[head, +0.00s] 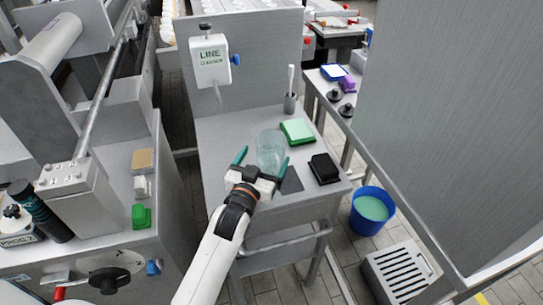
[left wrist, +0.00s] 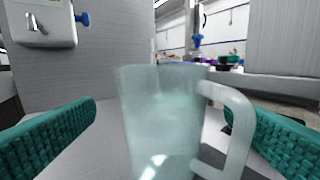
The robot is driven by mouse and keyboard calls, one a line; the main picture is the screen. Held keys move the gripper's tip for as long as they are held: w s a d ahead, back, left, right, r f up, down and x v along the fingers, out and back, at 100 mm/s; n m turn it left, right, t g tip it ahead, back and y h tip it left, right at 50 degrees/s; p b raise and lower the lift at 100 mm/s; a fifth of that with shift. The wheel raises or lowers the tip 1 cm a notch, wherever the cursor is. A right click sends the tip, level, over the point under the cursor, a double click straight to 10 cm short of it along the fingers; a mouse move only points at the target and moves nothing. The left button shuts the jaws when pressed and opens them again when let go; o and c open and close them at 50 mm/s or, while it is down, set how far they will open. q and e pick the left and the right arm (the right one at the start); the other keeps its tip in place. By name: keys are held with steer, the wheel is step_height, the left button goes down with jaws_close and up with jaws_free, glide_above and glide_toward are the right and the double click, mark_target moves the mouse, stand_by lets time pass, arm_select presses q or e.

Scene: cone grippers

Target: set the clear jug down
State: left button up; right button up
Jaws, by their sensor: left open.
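The clear jug (head: 270,148) stands upright on the grey metal table (head: 228,128), seen in the head view. In the left wrist view the jug (left wrist: 160,120) fills the middle, its handle on the right side. My left gripper (head: 262,166) is open, with its teal fingers on either side of the jug. The jug's base is partly hidden by the gripper in the head view. My right gripper is not in view.
A green-and-white pad (head: 297,131) and a black block (head: 324,169) lie right of the jug. A dark flat square (head: 291,181) lies near the table front. A grey cup with a white-handled tool (head: 290,102) stands behind. A dispenser (head: 211,62) hangs on the back panel.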

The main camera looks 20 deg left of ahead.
mark_target(275, 138)
arm_select(q)
steer(key=w, duration=0.4)
steer(key=shift+w+d+r, duration=0.1)
steer(key=shift+d+r, duration=0.1)
steer(key=c, duration=1.3)
steer(key=shift+r, duration=0.1)
steer(key=shift+c, duration=0.2)
